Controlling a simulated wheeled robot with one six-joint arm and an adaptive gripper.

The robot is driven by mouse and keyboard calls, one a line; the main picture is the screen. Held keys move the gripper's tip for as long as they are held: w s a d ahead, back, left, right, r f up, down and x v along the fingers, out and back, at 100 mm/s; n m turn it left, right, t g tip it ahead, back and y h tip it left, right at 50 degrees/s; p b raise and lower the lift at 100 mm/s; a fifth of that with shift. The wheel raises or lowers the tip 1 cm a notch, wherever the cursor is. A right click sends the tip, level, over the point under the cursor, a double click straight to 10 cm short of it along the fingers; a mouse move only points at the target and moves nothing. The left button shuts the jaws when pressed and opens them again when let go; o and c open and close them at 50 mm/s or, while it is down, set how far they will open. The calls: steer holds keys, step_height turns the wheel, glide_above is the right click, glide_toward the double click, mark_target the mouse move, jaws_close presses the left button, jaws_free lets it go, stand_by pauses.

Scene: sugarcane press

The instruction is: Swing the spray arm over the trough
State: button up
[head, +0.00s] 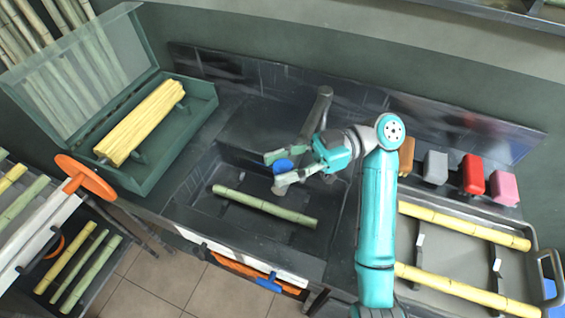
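The spray arm (317,110) is a grey pipe rising at the back edge of the sink. It runs forward and down behind my gripper (281,167). A blue piece (283,165) and a grey end show at the fingers, apparently the spray arm's outer end, above the trough. The trough (205,197) is a dark sunken basin with a green cane stalk (265,206) lying in it. My gripper reaches in from the right, its fingers at the blue piece. The fingers overlap it, so I cannot tell whether they are closed on it.
A green box with an open clear lid (130,45) holds peeled cane (140,122) at left. An orange handwheel (85,177) stands front left. A tray (445,257) with yellow canes and several coloured blocks (473,174) lie right. The trough's left side is clear above.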

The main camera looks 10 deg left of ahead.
steer(key=shift+o, duration=1)
steer(key=shift+r, duration=0.2)
step_height(320, 180, up, 10)
steer(key=shift+f, duration=0.15)
